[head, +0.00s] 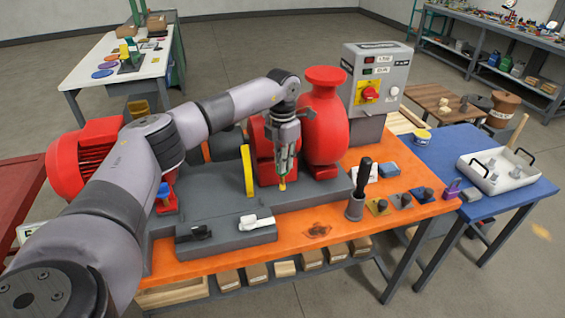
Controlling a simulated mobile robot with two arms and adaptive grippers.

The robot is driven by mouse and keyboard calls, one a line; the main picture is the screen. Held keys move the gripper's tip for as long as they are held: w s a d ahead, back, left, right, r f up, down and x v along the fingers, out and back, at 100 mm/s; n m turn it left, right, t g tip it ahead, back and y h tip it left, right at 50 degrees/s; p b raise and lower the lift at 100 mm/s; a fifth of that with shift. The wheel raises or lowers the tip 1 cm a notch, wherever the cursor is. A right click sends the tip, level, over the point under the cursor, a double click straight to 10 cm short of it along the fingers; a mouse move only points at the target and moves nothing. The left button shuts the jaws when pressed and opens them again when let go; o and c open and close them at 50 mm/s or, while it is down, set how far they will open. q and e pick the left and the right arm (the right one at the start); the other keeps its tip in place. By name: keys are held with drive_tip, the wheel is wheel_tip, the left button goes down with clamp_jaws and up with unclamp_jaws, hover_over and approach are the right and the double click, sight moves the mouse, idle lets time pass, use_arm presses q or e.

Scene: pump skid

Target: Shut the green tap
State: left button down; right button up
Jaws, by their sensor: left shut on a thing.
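My left gripper (283,182) points down over the grey skid base (225,200), in front of the red pump. My right gripper is not in view.
A yellow guard (247,170) stands left of the gripper, the red pump (325,120) right behind it. White (256,222) and black (194,233) handles lie in front. A control box (376,80) stands behind. A blue table (450,165) adjoins at right.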

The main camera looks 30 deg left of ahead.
use_arm(q)
drive_tip(key=m, duration=0.4)
drive_tip(key=shift+r+m+b, duration=0.1)
drive_tip(key=shift+m+b, duration=0.25)
drive_tip(key=shift+m, duration=0.05)
idle(0.4)
drive_tip(key=c, duration=1.6)
unclamp_jaws()
wheel_tip(320, 180, up, 12)
